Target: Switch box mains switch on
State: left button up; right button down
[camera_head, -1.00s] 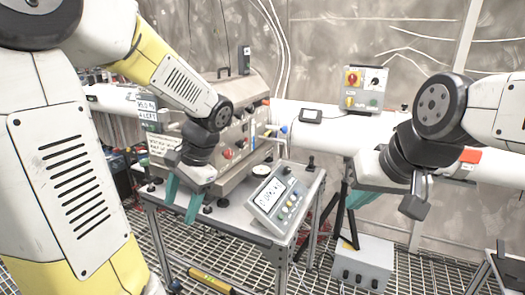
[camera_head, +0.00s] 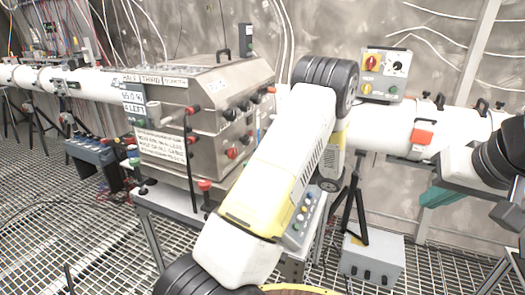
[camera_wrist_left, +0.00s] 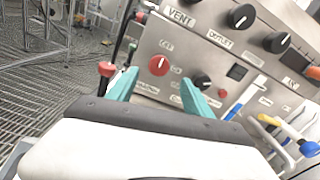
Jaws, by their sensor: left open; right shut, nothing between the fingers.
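The setting of the red switch is too small to read. My left arm crosses the middle of the head view and hides its gripper there. In the left wrist view my left gripper (camera_wrist_left: 157,94) is open and empty, facing a steel panel with a red knob (camera_wrist_left: 158,65). My right gripper (camera_head: 440,195) is shut and empty at the right, partly visible.
The steel cabinet (camera_head: 205,85) with knobs and labels stands on a table (camera_head: 165,202) left of my arm. A white pipe (camera_head: 375,138) runs below the switch box. A tripod (camera_head: 352,205) and grey box (camera_head: 372,262) stand below.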

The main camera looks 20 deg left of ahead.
aim_at(235, 154)
pick_arm(q)
jog(key=a, duration=0.6)
jog(key=shift+w+a, duration=0.2)
jog(key=shift+a, duration=0.1)
grip_shut()
